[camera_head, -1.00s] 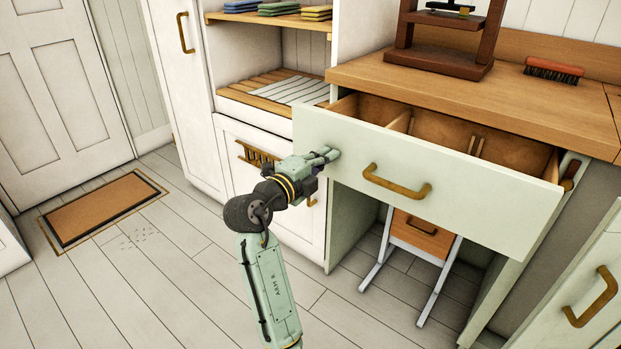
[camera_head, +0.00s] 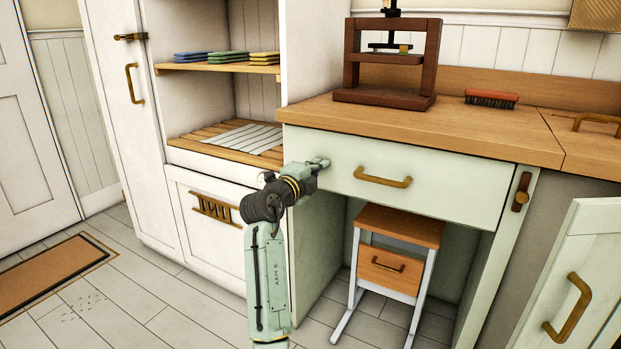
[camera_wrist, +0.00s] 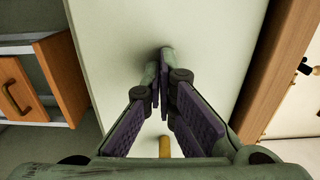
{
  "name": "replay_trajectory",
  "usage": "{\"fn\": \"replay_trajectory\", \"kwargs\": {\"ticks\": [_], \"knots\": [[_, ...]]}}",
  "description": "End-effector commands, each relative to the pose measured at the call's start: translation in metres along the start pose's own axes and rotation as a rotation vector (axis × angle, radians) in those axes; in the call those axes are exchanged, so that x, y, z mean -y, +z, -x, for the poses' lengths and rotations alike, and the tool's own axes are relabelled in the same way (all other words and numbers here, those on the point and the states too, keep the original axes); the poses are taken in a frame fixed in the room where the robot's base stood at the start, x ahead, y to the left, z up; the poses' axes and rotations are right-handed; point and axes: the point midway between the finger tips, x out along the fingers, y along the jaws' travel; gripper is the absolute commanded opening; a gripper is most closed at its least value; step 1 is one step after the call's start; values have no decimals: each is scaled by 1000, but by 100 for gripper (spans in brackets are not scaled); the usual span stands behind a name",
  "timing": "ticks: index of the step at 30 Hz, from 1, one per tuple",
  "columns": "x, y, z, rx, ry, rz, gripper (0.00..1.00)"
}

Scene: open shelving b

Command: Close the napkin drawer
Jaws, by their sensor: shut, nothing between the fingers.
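The drawer (camera_head: 450,189) is a wide pale-green front under the wooden counter, with a brass bar handle (camera_head: 383,177). Its front now sits in line with the counter's face, and no interior shows. My gripper (camera_head: 322,163) is shut and empty, its fingertips at the upper left part of the drawer front, left of the handle. In the wrist view the shut fingers (camera_wrist: 160,70) point at the pale-green front and seem to touch it. Part of the brass handle shows low between the fingers in that view.
A wooden press (camera_head: 388,62) and a red brush (camera_head: 491,98) stand on the counter (camera_head: 440,125). A small stool-like unit (camera_head: 398,226) stands beneath the drawer. A pale-green door with a brass handle (camera_head: 569,315) is at the lower right. Open shelves (camera_head: 215,67) with folded cloths are at left.

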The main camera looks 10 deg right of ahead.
Motion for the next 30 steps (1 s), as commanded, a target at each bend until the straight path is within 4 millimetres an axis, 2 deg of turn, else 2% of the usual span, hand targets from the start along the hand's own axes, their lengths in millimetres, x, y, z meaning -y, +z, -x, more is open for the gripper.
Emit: {"fn": "replay_trajectory", "kwargs": {"ticks": [9,23,30], "knots": [[0,0,-17,1,0,0,0],[2,0,-19,3,-2,-2,0],[1,-6,-19,0,-2,-4,0]]}}
